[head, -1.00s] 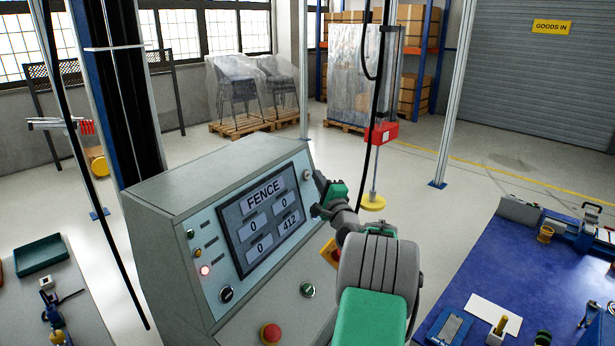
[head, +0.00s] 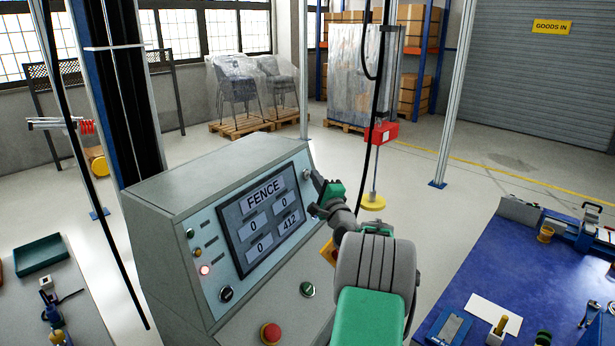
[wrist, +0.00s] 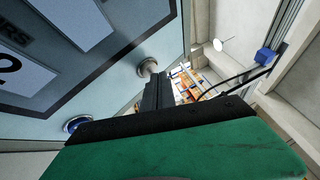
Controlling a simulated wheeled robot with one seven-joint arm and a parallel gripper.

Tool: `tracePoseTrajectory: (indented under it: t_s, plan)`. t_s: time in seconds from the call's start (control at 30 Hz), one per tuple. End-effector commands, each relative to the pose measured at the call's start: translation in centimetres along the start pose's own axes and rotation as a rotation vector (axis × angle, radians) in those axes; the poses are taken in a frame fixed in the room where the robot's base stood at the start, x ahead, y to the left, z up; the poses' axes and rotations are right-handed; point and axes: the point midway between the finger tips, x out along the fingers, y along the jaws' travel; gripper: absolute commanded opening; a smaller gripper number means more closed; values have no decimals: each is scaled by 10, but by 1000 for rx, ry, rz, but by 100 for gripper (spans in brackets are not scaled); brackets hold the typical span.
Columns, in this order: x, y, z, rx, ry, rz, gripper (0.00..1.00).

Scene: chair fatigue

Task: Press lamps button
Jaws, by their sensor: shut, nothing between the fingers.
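A grey console (head: 180,220) has a sloped panel with a screen (head: 264,218) reading FENCE, 0, 0, 0 and 412. A pale round button (head: 307,174) sits at the panel's right edge. It also shows in the wrist view (wrist: 147,67), with a blue button (wrist: 75,124) to its lower left. No label reading lamps is legible, so I cannot tell which button is the lamps one. My gripper (head: 316,182) is shut and empty, its tip at the pale button. In the wrist view its fingertips (wrist: 156,80) overlap that button's lower right; I cannot tell whether they touch.
A blue-topped bench (head: 480,265) stands right. Black cables hang behind my arm.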

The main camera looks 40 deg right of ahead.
Motion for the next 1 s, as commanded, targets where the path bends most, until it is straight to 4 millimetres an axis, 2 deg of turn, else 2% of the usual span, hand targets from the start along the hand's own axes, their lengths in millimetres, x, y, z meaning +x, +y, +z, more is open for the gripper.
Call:
tracePoseTrajectory:
  t_s: [1.0]
  plan:
    - [6,3,5,0,-1,-1,0]
